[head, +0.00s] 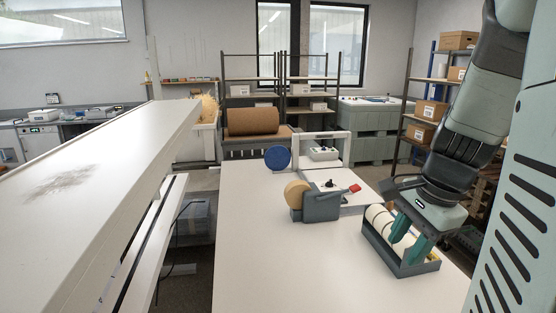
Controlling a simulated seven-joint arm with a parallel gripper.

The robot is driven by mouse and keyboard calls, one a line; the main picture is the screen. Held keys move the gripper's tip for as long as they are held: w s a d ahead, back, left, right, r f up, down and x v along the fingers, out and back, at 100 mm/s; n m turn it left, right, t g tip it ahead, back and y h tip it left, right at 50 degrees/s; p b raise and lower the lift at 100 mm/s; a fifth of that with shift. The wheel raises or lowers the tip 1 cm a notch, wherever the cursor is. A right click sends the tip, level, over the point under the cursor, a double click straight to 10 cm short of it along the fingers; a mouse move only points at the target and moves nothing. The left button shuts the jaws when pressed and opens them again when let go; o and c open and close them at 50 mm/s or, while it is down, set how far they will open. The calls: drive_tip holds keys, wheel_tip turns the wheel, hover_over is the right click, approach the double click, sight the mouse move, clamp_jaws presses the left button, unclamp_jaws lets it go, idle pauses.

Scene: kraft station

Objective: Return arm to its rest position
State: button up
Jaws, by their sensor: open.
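My gripper (411,246) is at the right of the head view, at the end of my arm. Its green fingers are apart and point down over a dark grey tray (405,271) that holds several pale rolls (380,217). The fingertips overlap the front part of the tray in the picture. I cannot tell whether they touch anything in it. I see nothing held between the fingers. The gripper hides part of the tray and its contents.
A tape dispenser (318,208) with a tan roll (297,194) stands left of the tray on the white table (262,262). A blue disc (278,158) and a white frame (346,148) stand farther back. Shelves with boxes (425,111) are behind my arm. The table's front left is clear.

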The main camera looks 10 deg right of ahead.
drive_tip(key=s+a+r+n+t, duration=0.1)
drive_tip(key=s+a+r+n, duration=0.2)
drive_tip(key=a+n, duration=0.2)
drive_tip(key=s+a+r+n+t, duration=0.1)
drive_tip(key=s+a+r+n, duration=0.2)
drive_tip(key=a+n, duration=0.3)
drive_tip(key=s+a+r+n+t+h, duration=0.1)
drive_tip(key=s+a+r+n, duration=0.2)
drive_tip(key=a, duration=0.4)
drive_tip(key=s+n, duration=0.1)
drive_tip(key=n, duration=0.1)
drive_tip(key=shift+a+n, duration=0.4)
drive_tip(key=shift+r, duration=0.15)
